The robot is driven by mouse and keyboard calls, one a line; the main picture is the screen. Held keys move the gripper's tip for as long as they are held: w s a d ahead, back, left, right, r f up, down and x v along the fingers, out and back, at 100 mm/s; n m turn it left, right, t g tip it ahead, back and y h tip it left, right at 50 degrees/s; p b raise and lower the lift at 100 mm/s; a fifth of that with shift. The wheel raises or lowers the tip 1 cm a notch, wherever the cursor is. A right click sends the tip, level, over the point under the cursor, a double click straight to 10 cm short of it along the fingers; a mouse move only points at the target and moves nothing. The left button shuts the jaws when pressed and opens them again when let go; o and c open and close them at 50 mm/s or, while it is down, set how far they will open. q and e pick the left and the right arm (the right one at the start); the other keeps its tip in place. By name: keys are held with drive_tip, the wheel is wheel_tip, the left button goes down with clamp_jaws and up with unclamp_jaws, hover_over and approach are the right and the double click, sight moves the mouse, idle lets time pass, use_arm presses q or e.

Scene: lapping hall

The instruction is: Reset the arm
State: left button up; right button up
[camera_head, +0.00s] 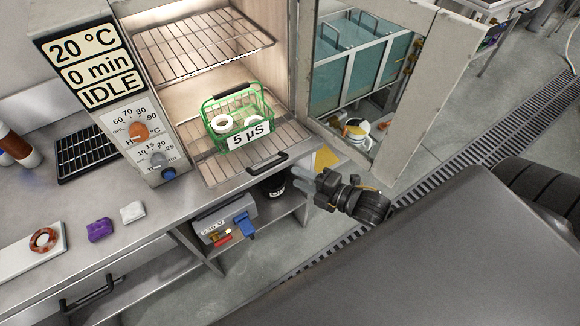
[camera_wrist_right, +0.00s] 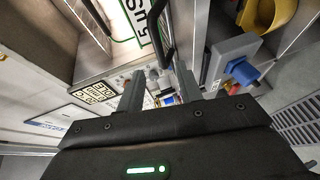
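My right gripper (camera_head: 306,183) shows in the head view at the front right of the open lit cabinet, over the floor side of the bench. In the right wrist view its two fingers (camera_wrist_right: 159,86) stand apart with nothing held between them. A black handle (camera_wrist_right: 160,32) shows beyond the fingertips there. In the head view this handle (camera_head: 267,163) is on the cabinet's front edge, a little left of the gripper and apart from it. My left gripper is not in view.
A green wire basket (camera_head: 233,93) with white rings and a "5 µS" label stands on the cabinet's lower rack. The cabinet door (camera_head: 432,100) is open at right. A grey box with a blue plug (camera_head: 246,226) sits on the shelf below. A floor grate runs behind the right arm.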

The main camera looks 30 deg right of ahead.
drive_tip(key=shift+s+d+r, duration=0.1)
drive_tip(key=shift+s+d, duration=0.05)
drive_tip(key=shift+s, duration=0.15)
idle(0.4)
drive_tip(key=s+d+f+m+g+h, duration=0.25)
drive_tip(key=d+f+m, duration=0.2)
drive_tip(key=f, duration=0.55)
drive_tip(key=s+d+f+m+g+h, duration=0.1)
drive_tip(key=s+d+f+m+h, duration=0.25)
drive_tip(key=f, duration=0.75)
drive_tip(key=s+d+f+m+g, duration=0.25)
drive_tip(key=f+m, duration=0.35)
drive_tip(key=f, duration=0.4)
drive_tip(key=s+f+m+g+h, duration=0.2)
drive_tip(key=s+f+m+g, duration=0.25)
drive_tip(key=s+f, duration=1)
drive_tip(key=s+a+f+m+g, duration=0.1)
drive_tip(key=s+a+f+g, duration=0.1)
drive_tip(key=s+a, duration=0.5)
drive_tip(key=shift+s+a+f+g+y, duration=0.2)
drive_tip(key=shift+s+f+g+y, duration=0.2)
drive_tip(key=shift+s+f, duration=0.8)
